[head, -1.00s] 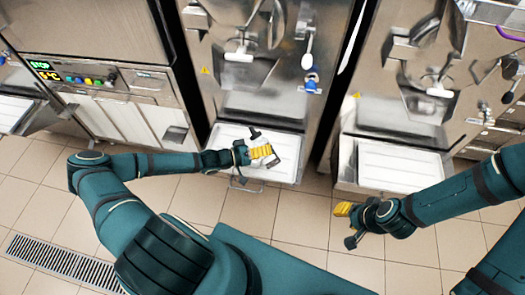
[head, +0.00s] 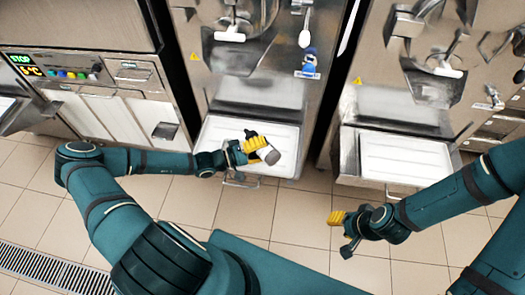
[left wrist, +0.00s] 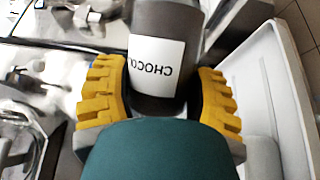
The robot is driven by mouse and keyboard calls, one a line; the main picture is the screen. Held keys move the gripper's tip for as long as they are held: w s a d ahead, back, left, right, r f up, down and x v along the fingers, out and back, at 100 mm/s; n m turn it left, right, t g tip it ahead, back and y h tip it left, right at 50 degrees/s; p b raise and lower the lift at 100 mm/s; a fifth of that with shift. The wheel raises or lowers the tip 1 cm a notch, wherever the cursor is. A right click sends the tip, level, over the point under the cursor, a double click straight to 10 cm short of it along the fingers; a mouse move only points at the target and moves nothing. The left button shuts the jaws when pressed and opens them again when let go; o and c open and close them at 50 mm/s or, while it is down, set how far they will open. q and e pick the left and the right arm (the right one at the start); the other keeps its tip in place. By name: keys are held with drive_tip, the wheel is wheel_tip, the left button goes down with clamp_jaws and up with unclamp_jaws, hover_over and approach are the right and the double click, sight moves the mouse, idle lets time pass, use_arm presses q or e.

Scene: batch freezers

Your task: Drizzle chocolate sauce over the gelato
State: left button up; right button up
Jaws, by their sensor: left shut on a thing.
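My left gripper (head: 250,148) is shut on a dark bottle (head: 270,157) over the white tray (head: 285,168) of the middle freezer. In the left wrist view the yellow pads (left wrist: 160,92) sit on both sides of the bottle (left wrist: 190,35). Its white label reads "CHOCO", upside down, with the rest cut off. The bottle looks tilted; its mouth is not clear, and no sauce stream shows. I cannot make out gelato in the tray. My right gripper (head: 345,230) hangs over the floor left of the right arm, and its opening cannot be told.
The middle freezer (head: 290,65) stands behind the tray, with a spout and a white-handled lever. A second freezer (head: 405,60) with its own white tray (head: 395,168) is at the right. A machine with a green display (head: 85,75) is at the left. Tiled floor in front is open.

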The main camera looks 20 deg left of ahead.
use_arm(q)
drive_tip(key=f+n+t+b, duration=0.1)
drive_tip(key=f+n+b, duration=0.1)
drive_tip(key=b, duration=0.2)
drive_tip(key=shift+d+n+h, duration=0.1)
drive_tip(key=shift+n+h, duration=0.2)
drive_tip(key=shift+w+a+r+n+t+p, duration=0.1)
drive_tip(key=shift+a+r+n+t+p, duration=0.1)
drive_tip(key=shift+r+n+p, duration=0.4)
drive_tip(key=shift+w+a+r+n+t+p, duration=0.1)
drive_tip(key=shift+a+r+n+t+p, duration=0.1)
drive_tip(key=shift+r+n+p, duration=0.4)
drive_tip(key=shift+w+a+r+n+t+p, duration=0.1)
drive_tip(key=shift+a+r+n+t+p, duration=0.2)
drive_tip(key=shift+n, duration=0.3)
drive_tip(key=shift+w+a+r+n+t+p, duration=0.1)
drive_tip(key=shift+r+n+t+p, duration=0.15)
drive_tip(key=shift+r+n, duration=0.3)
drive_tip(key=shift+w+a+r+n+t+p, duration=0.1)
drive_tip(key=shift+a+r+n+t+p, duration=0.15)
drive_tip(key=shift+n, duration=0.4)
use_arm(e)
drive_tip(key=shift+s+f, duration=0.1)
drive_tip(key=shift+f, duration=0.3)
use_arm(q)
drive_tip(key=shift+a, duration=0.1)
use_arm(e)
drive_tip(key=shift+r, duration=0.25)
